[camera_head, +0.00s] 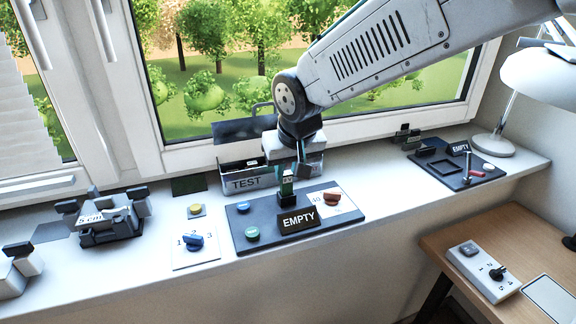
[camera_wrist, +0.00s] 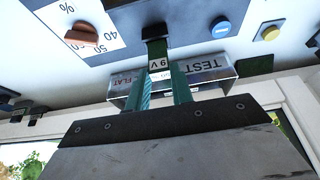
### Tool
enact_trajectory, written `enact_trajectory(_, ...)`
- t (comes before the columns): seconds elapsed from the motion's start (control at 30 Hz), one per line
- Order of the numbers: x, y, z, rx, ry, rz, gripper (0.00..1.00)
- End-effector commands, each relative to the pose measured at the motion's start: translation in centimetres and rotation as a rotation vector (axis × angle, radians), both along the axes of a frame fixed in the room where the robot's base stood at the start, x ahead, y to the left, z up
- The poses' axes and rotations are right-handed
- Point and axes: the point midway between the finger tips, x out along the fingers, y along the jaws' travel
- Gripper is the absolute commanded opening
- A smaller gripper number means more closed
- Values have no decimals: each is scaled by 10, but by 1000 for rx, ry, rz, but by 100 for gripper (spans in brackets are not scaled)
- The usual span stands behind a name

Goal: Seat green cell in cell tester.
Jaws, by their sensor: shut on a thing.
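The green cell (camera_head: 287,186), labelled 9V, is between the fingers of my gripper (camera_head: 289,175). In the wrist view the cell (camera_wrist: 158,56) stands between the teal fingertips (camera_wrist: 163,76), its label facing the camera. A black piece (camera_wrist: 155,31) is at its far end, over the tester panel; I cannot tell whether the cell is inside it or only touching it. The cell tester is a dark panel (camera_head: 262,218) with a blue button, a green button, an orange dial knob (camera_head: 331,196) and an EMPTY sign (camera_head: 298,220). The gripper hides the cell's upper part in the head view.
A metal box marked TEST (camera_head: 247,183) stands close behind the tester, against the window. A switch plate with a blue knob (camera_head: 193,241) is to the left. Another dark panel with an EMPTY sign (camera_head: 459,147) and a lamp (camera_head: 493,145) are to the right.

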Motion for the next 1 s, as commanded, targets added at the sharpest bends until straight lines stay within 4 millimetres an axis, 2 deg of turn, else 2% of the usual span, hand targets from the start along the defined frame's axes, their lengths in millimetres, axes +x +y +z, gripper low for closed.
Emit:
enact_trajectory(0.93,0,0,-24,0,0,1,1)
enact_trajectory(0.97,0,0,-24,0,0,0,26)
enact_trajectory(1.0,0,0,-24,0,0,0,37)
